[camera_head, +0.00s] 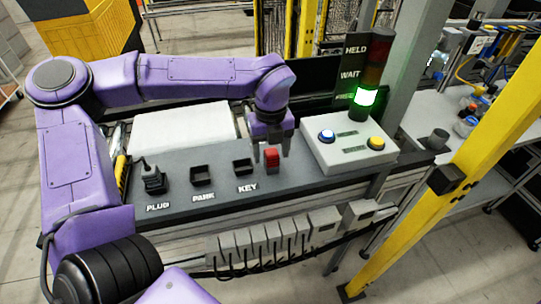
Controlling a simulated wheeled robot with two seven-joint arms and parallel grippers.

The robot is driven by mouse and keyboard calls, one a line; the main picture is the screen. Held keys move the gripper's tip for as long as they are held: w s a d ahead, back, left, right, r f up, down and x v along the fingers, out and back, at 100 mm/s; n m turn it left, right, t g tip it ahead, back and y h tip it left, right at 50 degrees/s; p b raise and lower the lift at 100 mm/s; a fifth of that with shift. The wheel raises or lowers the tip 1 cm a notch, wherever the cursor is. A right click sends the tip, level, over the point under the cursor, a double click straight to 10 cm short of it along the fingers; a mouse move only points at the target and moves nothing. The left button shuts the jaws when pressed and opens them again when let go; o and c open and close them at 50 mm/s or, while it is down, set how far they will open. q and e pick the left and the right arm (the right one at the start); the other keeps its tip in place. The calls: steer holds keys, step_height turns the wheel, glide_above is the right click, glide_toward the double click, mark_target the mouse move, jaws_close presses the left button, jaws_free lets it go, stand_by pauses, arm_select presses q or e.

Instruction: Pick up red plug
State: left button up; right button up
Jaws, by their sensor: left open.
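The red plug (271,158) is a small red block that stands upright on the grey panel (222,192), just right of the KEY socket. My left gripper (272,152) points down at the red plug, with its fingers open around or just beside it. I cannot tell whether the fingers touch it. My right gripper is not in view.
The panel has a square socket over KEY (243,167), one over the middle label (202,175), and a black connector (153,182) over PLUG. A button box (346,146) stands close right, with a signal tower (367,84) lit green behind. A yellow post (456,180) rises further right.

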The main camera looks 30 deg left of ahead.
arm_select(q)
steer(key=shift+w+f, duration=0.1)
steer(key=shift+f, duration=0.35)
steer(key=c, duration=1.1)
steer(key=shift+r, duration=0.1)
